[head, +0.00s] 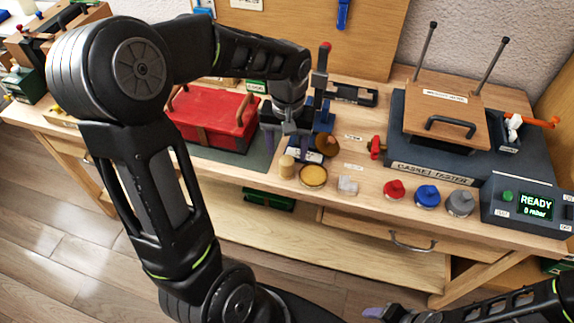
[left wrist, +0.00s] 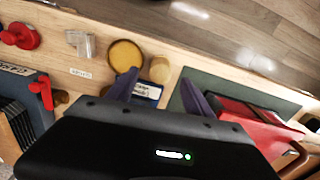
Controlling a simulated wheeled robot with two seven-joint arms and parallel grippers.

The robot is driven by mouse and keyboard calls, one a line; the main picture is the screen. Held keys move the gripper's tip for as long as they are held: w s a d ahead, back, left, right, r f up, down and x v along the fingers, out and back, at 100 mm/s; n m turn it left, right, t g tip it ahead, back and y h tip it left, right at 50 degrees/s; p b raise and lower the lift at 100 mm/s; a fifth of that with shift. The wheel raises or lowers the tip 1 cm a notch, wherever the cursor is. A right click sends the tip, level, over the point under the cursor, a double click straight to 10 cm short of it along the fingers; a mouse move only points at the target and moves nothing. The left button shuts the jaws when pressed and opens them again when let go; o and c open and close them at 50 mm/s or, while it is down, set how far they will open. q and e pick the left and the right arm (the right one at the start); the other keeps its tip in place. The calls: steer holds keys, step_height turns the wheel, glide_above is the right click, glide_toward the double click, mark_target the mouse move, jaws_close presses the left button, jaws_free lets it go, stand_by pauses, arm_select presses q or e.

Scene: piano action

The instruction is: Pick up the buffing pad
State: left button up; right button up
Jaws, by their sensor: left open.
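I cannot tell for sure which object is the buffing pad. A round, flat yellow disc (head: 313,176) lies near the table's front edge and also shows in the left wrist view (left wrist: 125,54). A small wooden cylinder (head: 286,166) stands just left of it. A blue labelled block (head: 305,156) lies behind them, partly hidden by my gripper. My left gripper (head: 287,137) is open and empty above and behind the cylinder, fingers pointing down; they also show in the left wrist view (left wrist: 158,84). My right gripper (head: 376,312) shows only partly at the bottom edge.
A red case (head: 212,116) lies on a green mat left of the gripper. A post with a red top (head: 321,70) stands close behind the gripper.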

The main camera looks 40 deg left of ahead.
mark_target(287, 159)
arm_select(q)
steer(key=shift+f, duration=0.15)
step_height(287, 159, down, 5)
steer(key=shift+w+a+p, duration=0.15)
steer(key=shift+p, duration=0.45)
steer(key=shift+c, duration=0.6)
jaws_close()
